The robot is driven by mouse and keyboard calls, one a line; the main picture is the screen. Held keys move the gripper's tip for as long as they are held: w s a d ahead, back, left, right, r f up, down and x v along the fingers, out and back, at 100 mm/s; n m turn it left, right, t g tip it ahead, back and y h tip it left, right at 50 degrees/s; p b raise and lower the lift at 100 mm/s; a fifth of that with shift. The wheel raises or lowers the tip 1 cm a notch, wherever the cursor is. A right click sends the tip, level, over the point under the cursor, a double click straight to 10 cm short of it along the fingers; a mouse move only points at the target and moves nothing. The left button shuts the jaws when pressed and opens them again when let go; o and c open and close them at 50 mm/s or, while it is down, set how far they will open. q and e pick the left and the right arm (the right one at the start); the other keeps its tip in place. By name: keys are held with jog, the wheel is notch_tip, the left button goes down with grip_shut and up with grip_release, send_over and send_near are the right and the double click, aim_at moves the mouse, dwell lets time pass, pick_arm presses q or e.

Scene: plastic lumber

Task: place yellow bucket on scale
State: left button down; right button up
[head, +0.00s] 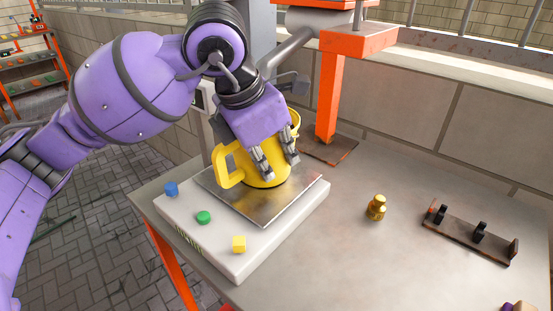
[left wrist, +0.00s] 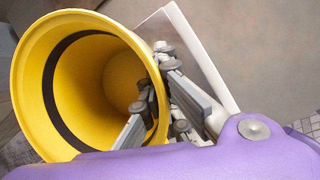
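The yellow bucket (head: 268,176) has a handle on its left side. It appears to stand upright on the metal plate of the white scale (head: 176,232), towards the plate's back part. My left gripper (head: 277,166) reaches down from above at the bucket's near right side, its two fingers apart with yellow showing between them. In the left wrist view, the bucket (left wrist: 38,75) shows its open mouth and a dark band inside. The fingers there (left wrist: 160,95) are close to its rim; firm contact is unclear. My right gripper is not in view.
Blue (head: 171,188), green (head: 204,217) and yellow (head: 239,244) buttons line the scale's front. An orange post (head: 328,95) rises behind the scale. The table between scale and rack is mostly clear.

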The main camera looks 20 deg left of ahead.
pick_arm(q)
jog(key=c, duration=2.4)
grip_release()
jog(key=shift+f, duration=0.2)
jog(key=shift+c, duration=0.2)
jog(key=o, duration=0.5)
jog(key=shift+c, duration=0.2)
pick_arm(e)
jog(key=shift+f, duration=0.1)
pick_arm(q)
jog(key=shift+r, duration=0.2)
jog(key=p+v, duration=0.1)
jog(key=v, duration=1.1)
jog(key=shift+p, duration=0.3)
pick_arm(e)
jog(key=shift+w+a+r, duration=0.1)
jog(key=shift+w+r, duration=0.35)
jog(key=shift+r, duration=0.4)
